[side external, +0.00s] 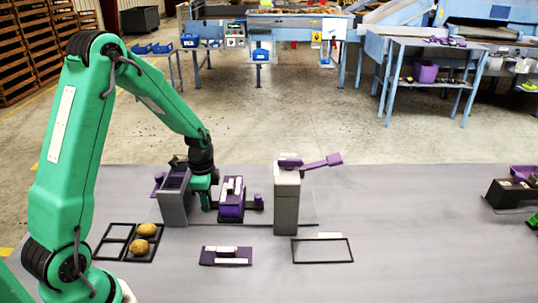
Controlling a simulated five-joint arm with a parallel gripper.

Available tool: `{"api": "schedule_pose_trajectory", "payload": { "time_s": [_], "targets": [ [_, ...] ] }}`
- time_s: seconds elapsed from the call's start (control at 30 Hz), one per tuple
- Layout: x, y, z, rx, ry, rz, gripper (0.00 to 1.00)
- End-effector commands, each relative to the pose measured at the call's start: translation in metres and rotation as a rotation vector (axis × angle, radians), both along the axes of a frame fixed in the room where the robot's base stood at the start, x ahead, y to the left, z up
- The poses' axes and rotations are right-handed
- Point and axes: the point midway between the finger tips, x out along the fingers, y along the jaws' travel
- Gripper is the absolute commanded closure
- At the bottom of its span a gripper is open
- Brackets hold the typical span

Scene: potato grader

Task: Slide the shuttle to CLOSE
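What looks like the shuttle is a purple block (231,208) with pale strips on top, between a grey bin-like box (173,200) on the left and a taller grey post (286,205) on the right. It appears to sit on a dark rail. A small purple knob (258,199) stands just right of it. My gripper (206,203) points down at the block's left side, between it and the grey box. I cannot tell if it touches the block, and its fingers are too small and partly hidden to read. No CLOSE label is readable.
Two potatoes (146,230) lie in a black divided frame (112,240) at front left. A purple plate (226,256) and an empty black frame (322,251) lie in front. A purple lever (322,162) juts right from the post top.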

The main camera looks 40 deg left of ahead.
Motion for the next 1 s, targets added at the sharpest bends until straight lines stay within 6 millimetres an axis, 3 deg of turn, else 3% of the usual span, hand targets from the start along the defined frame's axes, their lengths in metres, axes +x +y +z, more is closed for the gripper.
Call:
{"api": "schedule_pose_trajectory", "payload": {
  "time_s": [0.47,1.0],
  "targets": [
    [0.002,-0.002,0.0,0.0,0.0,-0.001,0.86],
    [0.019,-0.019,0.001,0.0,-0.001,-0.002,0.86]
  ]
}}
